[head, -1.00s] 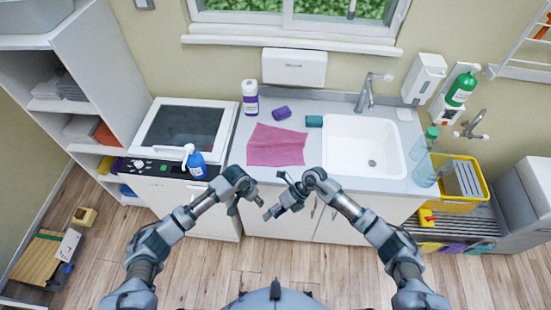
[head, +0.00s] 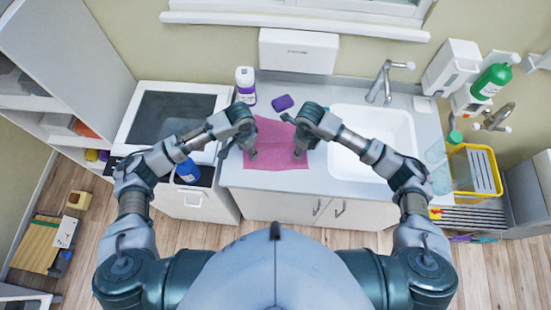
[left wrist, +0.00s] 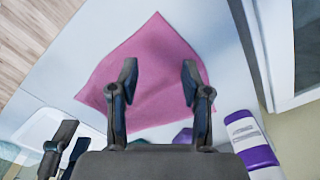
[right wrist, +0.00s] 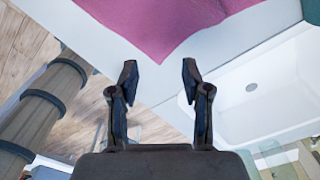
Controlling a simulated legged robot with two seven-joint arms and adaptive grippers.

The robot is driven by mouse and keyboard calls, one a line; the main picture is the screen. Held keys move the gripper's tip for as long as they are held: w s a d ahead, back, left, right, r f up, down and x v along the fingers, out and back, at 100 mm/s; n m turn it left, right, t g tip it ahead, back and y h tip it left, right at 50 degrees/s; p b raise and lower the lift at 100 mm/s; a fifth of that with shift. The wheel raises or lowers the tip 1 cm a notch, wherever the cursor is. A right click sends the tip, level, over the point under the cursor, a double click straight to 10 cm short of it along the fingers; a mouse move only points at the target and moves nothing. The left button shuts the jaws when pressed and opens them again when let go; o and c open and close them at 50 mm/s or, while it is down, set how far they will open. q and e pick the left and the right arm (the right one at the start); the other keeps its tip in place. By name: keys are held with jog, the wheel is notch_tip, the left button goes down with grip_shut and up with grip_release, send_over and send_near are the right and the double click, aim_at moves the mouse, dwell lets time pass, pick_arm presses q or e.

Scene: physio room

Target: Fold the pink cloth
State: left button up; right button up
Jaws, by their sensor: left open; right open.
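The pink cloth (head: 274,178) lies spread flat on the grey counter, left of the sink. It also shows in the left wrist view (left wrist: 160,62) and, in part, in the right wrist view (right wrist: 165,18). My left gripper (head: 250,154) is open and empty over the cloth's left part. In the left wrist view, its fingers (left wrist: 160,82) are apart with cloth behind them. My right gripper (head: 298,153) is open and empty near the cloth's right side. In the right wrist view, its fingers (right wrist: 157,80) are apart, with the cloth's edge beyond. The arms hide parts of the cloth.
The sink (head: 372,140) is right of the cloth. A purple item (head: 282,102) and a white-and-purple bottle (head: 245,84) stand at the back. A yellow crate (head: 474,196) is at far right.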

aim_at(250, 163)
pick_arm(q)
jog(key=shift+s+f, duration=0.3)
jog(key=shift+f, duration=0.35)
jog(key=shift+s+f, duration=0.25)
jog(key=shift+f, duration=0.35)
pick_arm(e)
jog(key=f, duration=0.1)
jog(key=s+f, duration=0.1)
jog(key=shift+s+d+f, duration=0.1)
jog(key=shift+f, duration=0.2)
pick_arm(q)
jog(key=f, duration=0.2)
jog(key=w+f, duration=0.1)
jog(key=f, duration=0.1)
jog(key=shift+d+f, duration=0.15)
jog(key=shift+f, duration=0.1)
pick_arm(e)
jog(key=f, duration=0.2)
jog(key=w+f, duration=0.1)
jog(key=f, duration=0.1)
jog(key=shift+f, duration=0.35)
pick_arm(q)
jog(key=shift+s, duration=0.25)
pick_arm(e)
jog(key=shift+s, duration=0.25)
